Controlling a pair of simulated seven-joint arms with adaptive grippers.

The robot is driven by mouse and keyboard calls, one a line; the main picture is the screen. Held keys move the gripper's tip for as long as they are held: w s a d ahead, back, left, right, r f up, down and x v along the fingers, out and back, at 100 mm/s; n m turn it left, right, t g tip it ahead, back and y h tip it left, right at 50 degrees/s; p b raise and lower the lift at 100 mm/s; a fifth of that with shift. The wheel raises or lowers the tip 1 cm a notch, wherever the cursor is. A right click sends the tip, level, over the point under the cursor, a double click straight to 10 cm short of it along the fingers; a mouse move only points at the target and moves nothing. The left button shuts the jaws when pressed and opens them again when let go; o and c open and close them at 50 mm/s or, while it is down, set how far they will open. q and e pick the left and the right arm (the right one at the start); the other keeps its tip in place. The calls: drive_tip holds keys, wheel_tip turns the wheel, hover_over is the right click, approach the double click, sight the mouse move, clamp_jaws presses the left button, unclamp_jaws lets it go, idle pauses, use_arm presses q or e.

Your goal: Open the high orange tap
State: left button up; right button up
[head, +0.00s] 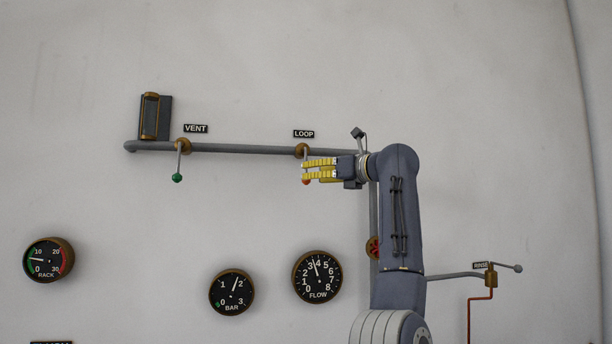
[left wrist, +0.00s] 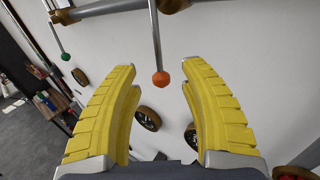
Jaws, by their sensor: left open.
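The orange tap has a ball knob (head: 306,182) on a lever hanging straight down from a brass collar (head: 302,150) under the LOOP sign. My left gripper (head: 304,171) reaches in from the right at that lever, its yellow fingers partly covering lever and knob. The left wrist view shows the open gripper (left wrist: 158,67) with the orange knob (left wrist: 161,79) in the gap between its fingertips, touching neither finger in that picture. How deep the knob sits between the fingers I cannot tell. My right gripper is not in view.
A grey pipe (head: 240,149) runs along the wall, with the green VENT tap (head: 177,178) hanging at its left. Below are the BAR gauge (head: 231,292) and FLOW gauge (head: 317,277). A red handwheel (head: 372,247) is partly hidden behind my arm. The RINSE tap (head: 491,276) stands right.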

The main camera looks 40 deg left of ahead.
use_arm(q)
drive_tip(key=shift+w+a, duration=0.1)
drive_tip(key=shift+a, duration=1.85)
drive_tip(key=shift+c, duration=0.2)
clamp_jaws()
